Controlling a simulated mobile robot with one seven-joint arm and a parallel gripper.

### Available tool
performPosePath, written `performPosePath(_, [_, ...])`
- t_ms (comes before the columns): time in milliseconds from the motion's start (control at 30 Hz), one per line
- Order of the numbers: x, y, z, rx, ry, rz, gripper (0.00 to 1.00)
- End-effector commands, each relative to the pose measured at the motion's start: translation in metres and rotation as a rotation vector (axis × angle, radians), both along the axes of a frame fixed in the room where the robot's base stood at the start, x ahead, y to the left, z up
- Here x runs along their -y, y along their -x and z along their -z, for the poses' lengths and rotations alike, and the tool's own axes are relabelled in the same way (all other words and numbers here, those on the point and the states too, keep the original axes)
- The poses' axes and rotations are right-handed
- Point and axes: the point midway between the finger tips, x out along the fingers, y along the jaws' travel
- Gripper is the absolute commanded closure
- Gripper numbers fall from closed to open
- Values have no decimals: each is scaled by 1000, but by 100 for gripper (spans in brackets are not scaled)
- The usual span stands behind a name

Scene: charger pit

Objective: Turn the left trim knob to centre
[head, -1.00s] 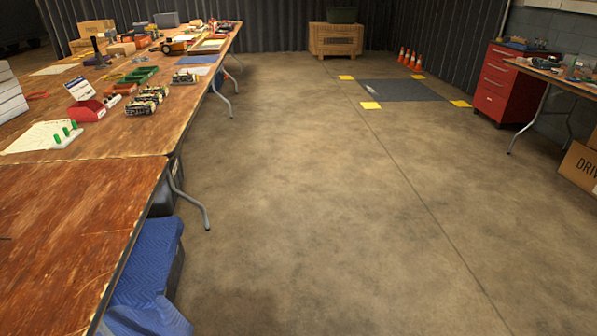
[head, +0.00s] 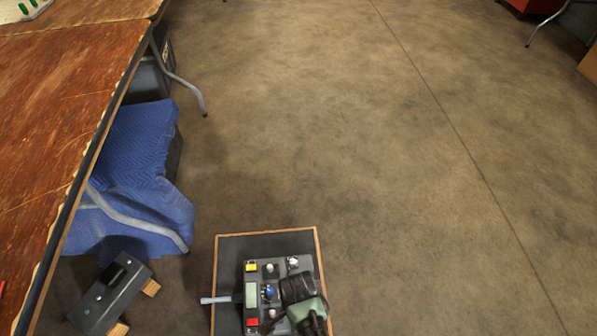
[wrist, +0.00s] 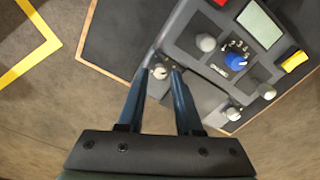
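A dark grey control box (head: 282,262) sits at the bottom of the head view, and its panel fills the upper right of the wrist view. A pale trim knob (wrist: 160,71), left in the wrist view, lies between and just beyond my fingertips. It looks like the left trim knob; its pointer is too small to read. My gripper (wrist: 161,77) is open, with a gap between its dark blue fingers. Whether a finger touches the knob is unclear. In the head view my gripper (head: 298,290) hides this knob. The other pale trim knob (wrist: 234,113) is to the right.
A wood-edged dark board (head: 229,245) lies under the box. A wooden table (head: 60,110) stands left; open floor lies ahead.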

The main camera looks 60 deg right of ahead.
Motion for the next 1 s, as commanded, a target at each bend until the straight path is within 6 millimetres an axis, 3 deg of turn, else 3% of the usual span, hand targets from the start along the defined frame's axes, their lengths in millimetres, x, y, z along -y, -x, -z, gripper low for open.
performPosePath(100, [0,0,11,0,0,0,66])
performPosePath(433, [0,0,12,1,0,-1,66])
performPosePath(633, [0,0,12,1,0,-1,100])
performPosePath(1000, [0,0,12,0,0,-11,100])
